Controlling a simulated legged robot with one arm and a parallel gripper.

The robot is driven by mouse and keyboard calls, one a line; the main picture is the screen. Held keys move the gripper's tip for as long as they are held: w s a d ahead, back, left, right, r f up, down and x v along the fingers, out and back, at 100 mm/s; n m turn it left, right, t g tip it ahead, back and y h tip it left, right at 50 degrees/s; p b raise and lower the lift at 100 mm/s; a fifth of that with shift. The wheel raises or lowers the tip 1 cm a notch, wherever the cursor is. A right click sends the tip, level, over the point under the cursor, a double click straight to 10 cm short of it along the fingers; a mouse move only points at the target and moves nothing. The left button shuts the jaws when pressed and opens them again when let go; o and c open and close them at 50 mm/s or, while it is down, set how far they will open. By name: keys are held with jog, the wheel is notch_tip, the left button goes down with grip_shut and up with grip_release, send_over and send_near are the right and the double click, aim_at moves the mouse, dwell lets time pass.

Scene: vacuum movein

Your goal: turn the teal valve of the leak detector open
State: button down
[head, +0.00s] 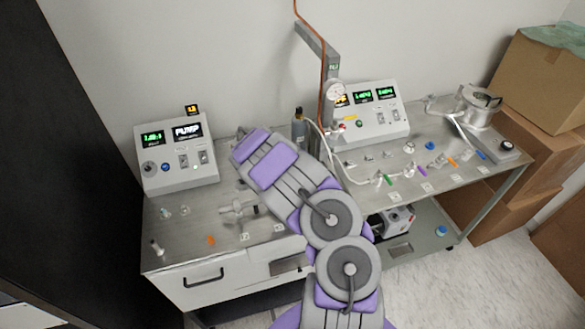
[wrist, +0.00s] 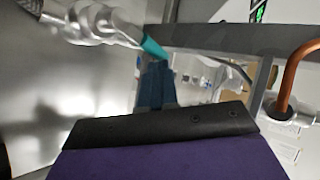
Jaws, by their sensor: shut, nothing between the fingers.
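The teal valve handle (wrist: 154,47) shows in the wrist view, a short teal lever at the end of a clear and silver fitting (wrist: 95,22). My gripper (wrist: 157,68) is shut and empty, its dark blue fingers side by side. The fingertips are just below the teal handle in the picture; I cannot tell whether they touch it. In the head view my purple and grey arm reaches over the bench, and I cannot make out the teal handle there.
A steel bench (head: 190,228) carries a left console (head: 176,157) marked PUMP and a right console (head: 365,118). A grey post (head: 328,75) with a copper pipe (wrist: 295,70) stands close to my gripper. Several small coloured valves lie on the right part. Cardboard boxes (head: 535,75) stand right.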

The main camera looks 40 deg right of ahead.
jog(key=shift+w+d, duration=0.3)
jog(key=shift+d, duration=0.3)
jog(key=shift+w+r+p, duration=0.1)
jog(key=shift+p, duration=0.2)
jog(key=shift+w+a, duration=0.1)
jog(key=shift+w, duration=0.1)
